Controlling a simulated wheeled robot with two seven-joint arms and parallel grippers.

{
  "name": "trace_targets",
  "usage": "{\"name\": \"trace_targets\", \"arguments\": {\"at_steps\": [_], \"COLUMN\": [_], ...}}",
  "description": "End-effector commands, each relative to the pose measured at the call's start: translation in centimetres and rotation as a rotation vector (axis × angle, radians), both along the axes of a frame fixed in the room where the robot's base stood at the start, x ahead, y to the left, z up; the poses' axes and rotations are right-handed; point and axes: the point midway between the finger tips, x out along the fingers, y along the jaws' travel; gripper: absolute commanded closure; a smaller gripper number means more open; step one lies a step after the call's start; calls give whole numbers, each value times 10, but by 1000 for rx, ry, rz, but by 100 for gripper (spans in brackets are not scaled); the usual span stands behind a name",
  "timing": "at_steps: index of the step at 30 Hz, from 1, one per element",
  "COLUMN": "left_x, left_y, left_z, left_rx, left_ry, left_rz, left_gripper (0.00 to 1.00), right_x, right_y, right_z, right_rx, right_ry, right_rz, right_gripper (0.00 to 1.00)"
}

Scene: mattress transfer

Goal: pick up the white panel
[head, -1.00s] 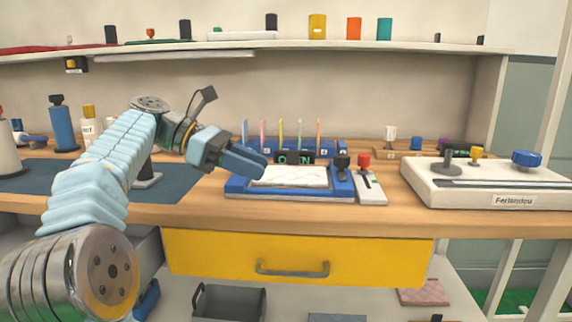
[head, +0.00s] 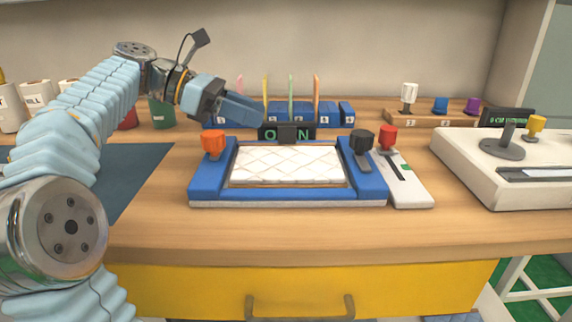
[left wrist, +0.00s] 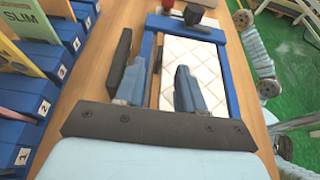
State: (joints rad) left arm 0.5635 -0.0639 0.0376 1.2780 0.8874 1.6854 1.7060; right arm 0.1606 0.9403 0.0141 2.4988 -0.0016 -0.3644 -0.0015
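The white panel (head: 287,164) is a flat rectangle with a quilted diamond pattern. It lies in a blue frame (head: 290,198) on the wooden bench, and it also shows in the left wrist view (left wrist: 192,62). My left gripper (head: 258,113) is above the bench behind the frame's back left part, apart from the panel. In the left wrist view my left gripper (left wrist: 157,88) has its two fingers spread with nothing held between them, and they hide part of the frame and panel. My right gripper is not in view.
An orange knob (head: 213,142) and a black knob (head: 361,140) stand on the frame. A red-knobbed switch box (head: 405,190) is at its right. Blue numbered blocks with upright cards (head: 280,113) stand behind. A white lever console (head: 500,165) is farther right. The bench front is clear.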

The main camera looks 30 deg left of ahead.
Motion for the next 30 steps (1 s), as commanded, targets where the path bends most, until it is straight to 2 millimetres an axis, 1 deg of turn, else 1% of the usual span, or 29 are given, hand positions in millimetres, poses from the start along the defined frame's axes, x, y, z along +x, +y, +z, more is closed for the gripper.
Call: {"name": "trace_targets", "arguments": {"at_steps": [1, 3, 9, 15, 18, 26, 27, 29, 30], "left_x": [4, 9, 17, 33, 38, 41, 41, 41, 41], "left_y": [-8, -16, -28, -54, -64, -67, -67, -67, -67], "left_z": [-6, -9, -14, -28, -32, -32, -32, -32, -32], "left_rx": [0, 0, 0, 0, 0, 0, 0, 0, 0], "left_ry": [0, 0, 0, 1, 1, 0, 0, 0, 0], "left_rz": [-3, -2, -1, -2, -2, 1, 1, 1, 1], "left_gripper": [62, 62, 62, 62, 62, 62, 65, 74, 80], "right_x": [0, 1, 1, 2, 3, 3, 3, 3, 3], "right_y": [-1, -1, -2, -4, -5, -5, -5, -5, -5], "right_z": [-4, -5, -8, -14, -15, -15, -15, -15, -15], "right_rx": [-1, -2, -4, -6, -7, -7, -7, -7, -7], "right_ry": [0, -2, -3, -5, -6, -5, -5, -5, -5], "right_rz": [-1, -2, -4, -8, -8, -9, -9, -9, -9], "right_gripper": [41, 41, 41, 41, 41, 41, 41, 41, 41]}}
